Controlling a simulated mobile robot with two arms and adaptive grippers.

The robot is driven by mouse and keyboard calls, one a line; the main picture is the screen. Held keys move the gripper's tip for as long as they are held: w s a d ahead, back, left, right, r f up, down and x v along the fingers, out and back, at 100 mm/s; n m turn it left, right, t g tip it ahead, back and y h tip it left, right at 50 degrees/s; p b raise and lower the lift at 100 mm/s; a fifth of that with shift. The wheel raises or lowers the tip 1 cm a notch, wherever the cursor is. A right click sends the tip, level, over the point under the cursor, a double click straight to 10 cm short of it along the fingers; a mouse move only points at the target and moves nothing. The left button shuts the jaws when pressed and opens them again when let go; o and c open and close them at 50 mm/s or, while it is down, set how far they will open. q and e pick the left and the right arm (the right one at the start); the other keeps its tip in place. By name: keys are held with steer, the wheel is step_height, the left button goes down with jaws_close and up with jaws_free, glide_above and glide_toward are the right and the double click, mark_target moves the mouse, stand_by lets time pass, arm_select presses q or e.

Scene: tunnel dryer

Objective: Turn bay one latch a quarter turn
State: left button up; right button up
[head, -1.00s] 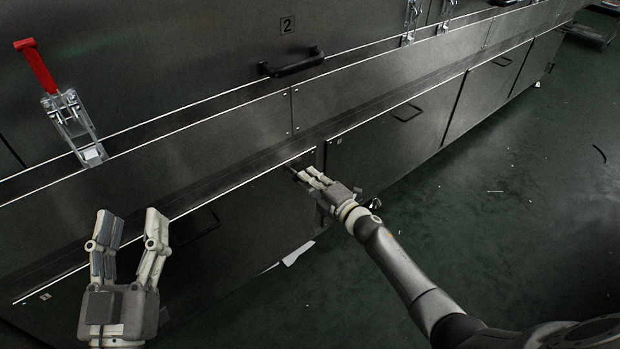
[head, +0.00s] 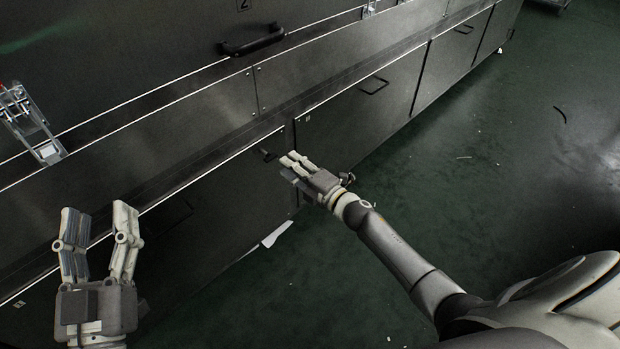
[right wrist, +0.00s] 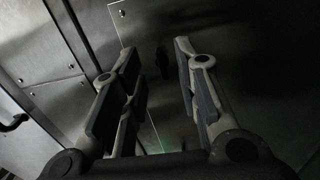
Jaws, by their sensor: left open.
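The latch (head: 268,155) is a small black handle on the lower dark panel, near that panel's upper right corner. It also shows in the right wrist view as a dark upright shape (right wrist: 163,62) between the fingers. My right gripper (head: 287,167) is just right of and below the latch in the head view, with a small gap between. In the right wrist view my right gripper (right wrist: 155,50) is open with nothing held. My left gripper (head: 98,208) is open and empty at the lower left, in front of the panels.
A metal toggle clamp (head: 32,125) is at the left edge. A black bar handle (head: 252,41) is on the upper panel. More lower doors (head: 375,95) run to the right. A white scrap (head: 277,234) lies by the base. The green floor (head: 480,190) is mostly clear.

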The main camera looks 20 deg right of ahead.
steer(key=v, duration=0.7)
steer(key=shift+s, duration=0.15)
